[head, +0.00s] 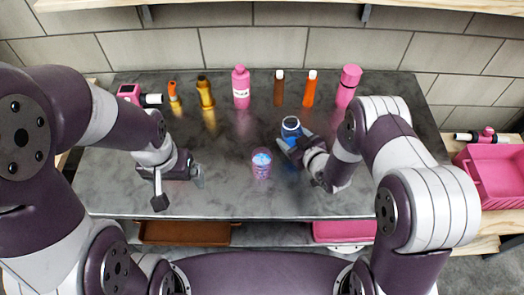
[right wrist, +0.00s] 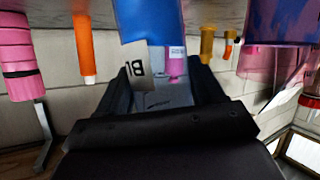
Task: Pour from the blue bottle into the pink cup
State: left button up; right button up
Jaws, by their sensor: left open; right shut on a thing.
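The blue bottle (head: 291,127) is in my right gripper (head: 290,146), toward the middle of the counter. In the right wrist view, the blue bottle (right wrist: 150,22) and its white label sit between the jaws. Its lower part is partly hidden by the gripper in the head view. The pink cup (head: 262,170) stands upright, left of the bottle and nearer to me, apart from it. Light blue shows at its top. The cup (right wrist: 275,25) is also at the upper right of the right wrist view. My left gripper (head: 197,174) is open and empty, left of the cup.
Along the back stand a pink bottle (head: 241,88), an amber bottle (head: 206,93), a brown bottle (head: 279,88), orange bottles (head: 310,89) and a tall pink bottle (head: 347,86). A pink bin (head: 495,178) is at the right. The front left of the counter (head: 115,185) is clear.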

aim_at(299, 132)
jog(key=shift+w+f+m, duration=0.1)
jog(key=shift+f+m, duration=0.05)
jog(key=shift+m, duration=0.35)
jog(key=shift+g+y, duration=0.3)
notch_tip(299, 132, up, 5)
jog(key=p, duration=0.4)
